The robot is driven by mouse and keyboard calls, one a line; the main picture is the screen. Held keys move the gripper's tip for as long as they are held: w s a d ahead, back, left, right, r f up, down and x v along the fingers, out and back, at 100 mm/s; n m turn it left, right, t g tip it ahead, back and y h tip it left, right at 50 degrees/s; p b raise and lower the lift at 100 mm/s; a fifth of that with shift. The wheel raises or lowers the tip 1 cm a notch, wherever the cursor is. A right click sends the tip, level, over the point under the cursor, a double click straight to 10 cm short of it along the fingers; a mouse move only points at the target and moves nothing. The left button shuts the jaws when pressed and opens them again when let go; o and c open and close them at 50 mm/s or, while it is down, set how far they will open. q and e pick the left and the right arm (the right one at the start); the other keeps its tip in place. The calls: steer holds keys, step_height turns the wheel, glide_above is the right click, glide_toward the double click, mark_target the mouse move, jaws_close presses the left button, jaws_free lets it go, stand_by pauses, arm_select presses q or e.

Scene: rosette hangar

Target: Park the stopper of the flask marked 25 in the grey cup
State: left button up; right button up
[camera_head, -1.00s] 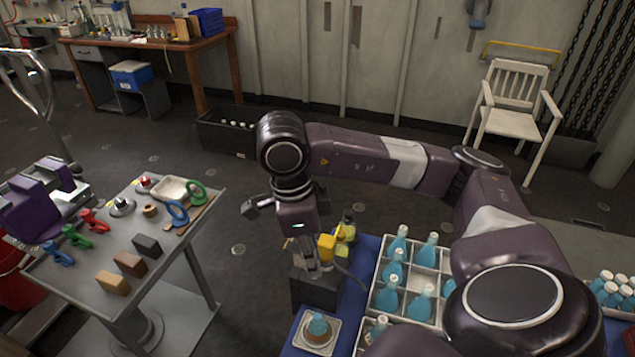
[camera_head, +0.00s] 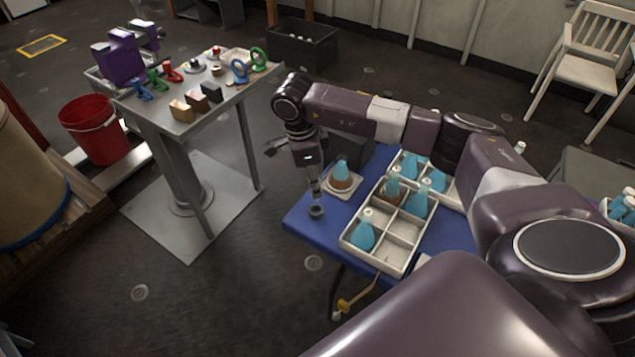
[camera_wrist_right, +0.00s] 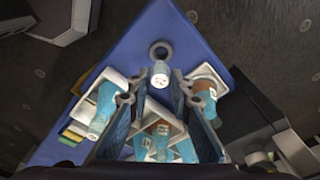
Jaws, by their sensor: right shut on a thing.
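My right gripper (camera_head: 314,190) points down at the near-left corner of the blue table, just above the small grey cup (camera_head: 316,211). In the right wrist view its fingers (camera_wrist_right: 160,88) are shut on a pale stopper (camera_wrist_right: 159,74) with a dark mark. The cup's round opening (camera_wrist_right: 160,47) shows just past the stopper, apart from it in the picture; the exact height gap cannot be told. A blue flask with a brown lower part (camera_head: 341,176) stands on a white square stand beside the gripper. Its marking is not readable here. My left gripper is out of view.
A white divided crate (camera_head: 383,262) holds several blue flasks, right of the cup; some compartments are empty. A dark block (camera_head: 353,147) stands behind the flask stand. A grey table (camera_head: 232,98) with tools and blocks is at the left, with open floor between.

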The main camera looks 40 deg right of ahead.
steer(key=shift+w+d+f, duration=0.1)
steer(key=shift+w+f, duration=0.05)
steer(key=shift+f, duration=0.35)
steer(key=shift+f+b, duration=0.3)
steer(key=shift+b, duration=0.1)
steer(key=shift+f, duration=0.25)
step_height(320, 180, down, 2)
steer(key=shift+f+b, duration=0.1)
steer(key=shift+b, duration=0.7)
steer(key=shift+r, duration=0.2)
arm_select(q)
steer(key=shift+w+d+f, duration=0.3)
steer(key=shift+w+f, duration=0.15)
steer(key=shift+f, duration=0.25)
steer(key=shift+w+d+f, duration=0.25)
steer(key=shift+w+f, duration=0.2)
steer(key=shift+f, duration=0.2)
arm_select(e)
steer(key=shift+f, duration=0.15)
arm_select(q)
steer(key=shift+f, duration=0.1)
arm_select(e)
steer(key=shift+f, duration=0.15)
arm_select(q)
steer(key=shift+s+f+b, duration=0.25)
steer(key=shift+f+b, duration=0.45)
steer(key=shift+b, duration=0.2)
arm_select(e)
steer(key=shift+f, duration=0.8)
